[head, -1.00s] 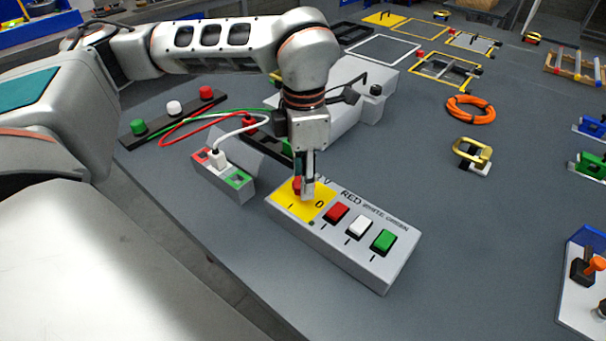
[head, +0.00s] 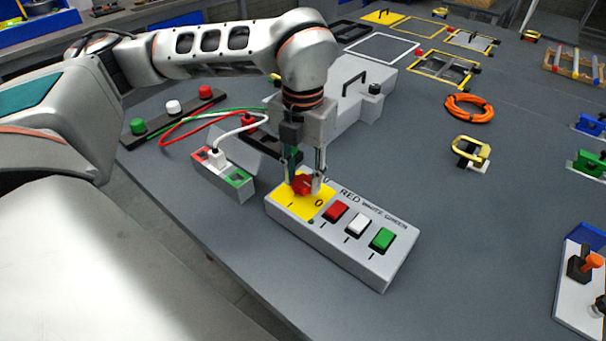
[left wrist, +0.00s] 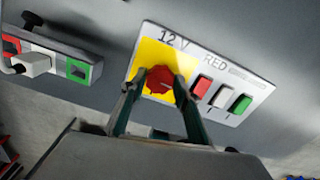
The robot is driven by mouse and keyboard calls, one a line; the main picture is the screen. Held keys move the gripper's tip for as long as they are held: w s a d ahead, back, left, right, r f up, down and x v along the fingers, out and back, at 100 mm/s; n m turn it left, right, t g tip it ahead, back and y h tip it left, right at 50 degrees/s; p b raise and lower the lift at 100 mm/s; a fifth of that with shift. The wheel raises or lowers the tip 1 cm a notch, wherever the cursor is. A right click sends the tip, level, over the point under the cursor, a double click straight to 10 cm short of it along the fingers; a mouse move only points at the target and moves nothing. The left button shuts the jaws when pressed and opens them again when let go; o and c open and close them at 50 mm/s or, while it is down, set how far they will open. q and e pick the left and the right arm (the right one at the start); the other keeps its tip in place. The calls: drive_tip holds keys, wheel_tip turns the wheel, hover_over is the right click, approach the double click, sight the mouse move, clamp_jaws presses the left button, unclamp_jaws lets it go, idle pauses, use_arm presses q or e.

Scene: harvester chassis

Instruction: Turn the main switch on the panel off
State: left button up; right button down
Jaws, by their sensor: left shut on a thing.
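The grey switch panel (head: 350,258) lies on the bench, with a yellow field (head: 290,206) at its left end marked "1" and "0". The red main switch (head: 301,185) is a knob on that field. My left gripper (head: 304,186) points down over it, with one finger on each side of the knob, shut on it. The left wrist view shows the red knob (left wrist: 159,80) between the two fingertips, under the "12 V" label. The fingers partly hide the knob in the head view. My right gripper is in neither view.
Red (head: 336,212), white (head: 359,226) and green (head: 383,239) rocker switches sit right of the knob. A socket box (head: 228,183) with a white plug and cables stands behind left. An orange cable coil (head: 469,107) and a brass-coloured clamp (head: 471,150) lie right. Bench is clear between.

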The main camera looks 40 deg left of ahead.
sight(303, 181)
use_arm(q)
drive_tip(key=shift+r+n, duration=0.1)
drive_tip(key=shift+n, duration=0.5)
drive_tip(key=o, duration=1.1)
wheel_tip(303, 181, up, 12)
idle(0.4)
